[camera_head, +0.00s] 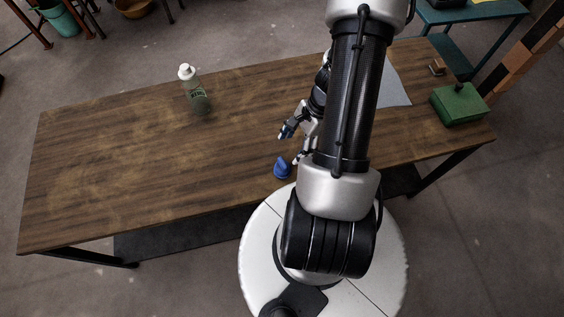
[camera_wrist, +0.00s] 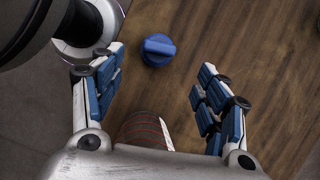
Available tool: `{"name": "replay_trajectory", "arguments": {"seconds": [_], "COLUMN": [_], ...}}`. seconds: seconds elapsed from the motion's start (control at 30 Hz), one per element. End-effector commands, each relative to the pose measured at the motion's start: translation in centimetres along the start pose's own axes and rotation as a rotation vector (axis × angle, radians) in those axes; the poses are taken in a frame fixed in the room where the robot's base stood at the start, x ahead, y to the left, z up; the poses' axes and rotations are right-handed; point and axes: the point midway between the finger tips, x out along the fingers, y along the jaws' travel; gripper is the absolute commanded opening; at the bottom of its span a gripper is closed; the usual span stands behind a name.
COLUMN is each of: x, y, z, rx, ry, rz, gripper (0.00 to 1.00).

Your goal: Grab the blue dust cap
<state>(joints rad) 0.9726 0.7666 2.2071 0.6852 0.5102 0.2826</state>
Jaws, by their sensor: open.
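The blue dust cap (camera_head: 282,168) lies on the wooden table near its front edge, left of my arm in the head view. In the wrist view the blue dust cap (camera_wrist: 158,50) is a round disc with a raised grip bar across its top. It shows beyond my fingertips, nearer the left finger than the right. My gripper (camera_head: 291,146) is above the table close to the cap, apart from it. In the wrist view my gripper (camera_wrist: 160,80) has its two blue-padded fingers spread wide with nothing held between them.
A translucent bottle with a white cap (camera_head: 194,90) stands at the back left of the wooden table (camera_head: 110,160). A green box (camera_head: 459,104) and a grey sheet (camera_head: 394,88) are at the right. A striped round object (camera_wrist: 146,130) shows between my fingers. The table's left half is mostly clear.

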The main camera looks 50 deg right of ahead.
Motion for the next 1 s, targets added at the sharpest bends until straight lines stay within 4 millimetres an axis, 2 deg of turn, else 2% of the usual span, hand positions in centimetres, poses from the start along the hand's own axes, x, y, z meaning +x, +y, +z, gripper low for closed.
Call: {"name": "replay_trajectory", "arguments": {"seconds": [0.03, 0.23, 0.47, 0.8, 1.0], "x": [1.7, 5.3, 6.8, 11.4, 11.6], "y": [0.1, 0.1, 0.0, 0.2, 0.2], "z": [-0.1, -0.1, -0.1, -0.4, -0.3], "rx": [-0.002, -0.003, -0.002, -0.004, -0.004], "ry": [-0.001, -0.001, 0.001, 0.0, 0.001], "rz": [0.004, 0.003, 0.001, 0.001, 0.0], "gripper": [0.68, 0.68, 0.68, 0.68, 0.68]}}
